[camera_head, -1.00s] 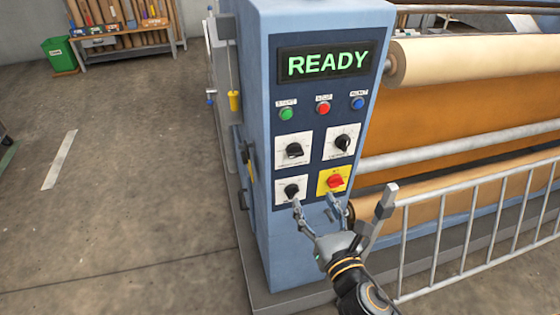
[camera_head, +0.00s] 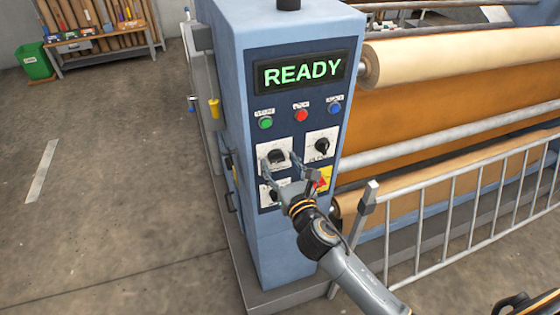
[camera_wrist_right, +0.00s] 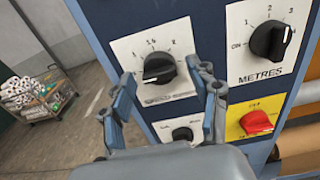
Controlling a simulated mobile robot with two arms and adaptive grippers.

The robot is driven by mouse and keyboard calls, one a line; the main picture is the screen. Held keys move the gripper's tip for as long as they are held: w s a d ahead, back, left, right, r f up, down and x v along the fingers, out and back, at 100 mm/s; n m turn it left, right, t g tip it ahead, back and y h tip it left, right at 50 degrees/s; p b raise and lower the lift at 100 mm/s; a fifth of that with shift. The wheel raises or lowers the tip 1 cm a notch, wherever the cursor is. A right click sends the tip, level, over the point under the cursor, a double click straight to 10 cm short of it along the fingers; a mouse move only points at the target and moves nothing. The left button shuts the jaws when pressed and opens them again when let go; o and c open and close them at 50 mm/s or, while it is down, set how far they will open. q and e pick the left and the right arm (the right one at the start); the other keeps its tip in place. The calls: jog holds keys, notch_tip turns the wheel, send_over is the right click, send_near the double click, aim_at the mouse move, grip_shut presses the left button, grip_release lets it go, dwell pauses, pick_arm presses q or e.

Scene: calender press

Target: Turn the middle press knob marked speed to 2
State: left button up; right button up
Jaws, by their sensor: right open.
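The blue press panel carries black knobs on white plates. The upper-left knob (camera_head: 277,156) shows between my fingers in the right wrist view (camera_wrist_right: 159,68); the label under it is too blurred to read. The upper-right knob (camera_wrist_right: 270,40) is marked METRES. A smaller black knob (camera_wrist_right: 182,134) sits below the upper-left one, partly behind my fingers in the head view. My right gripper (camera_wrist_right: 163,88) is open and empty. Its fingers lie either side of the upper-left knob, tips near its lower edge; contact cannot be told. My left gripper is out of view.
A red knob on a yellow plate (camera_wrist_right: 257,122) is close to the right finger. Green (camera_head: 265,123), red (camera_head: 301,115) and blue (camera_head: 334,108) buttons sit above, under a READY display (camera_head: 304,74). A metal railing (camera_head: 450,205) stands right of the panel.

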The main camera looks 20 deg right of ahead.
jog(key=shift+w, duration=0.15)
jog(key=shift+c, duration=0.5)
jog(key=c, duration=1.1)
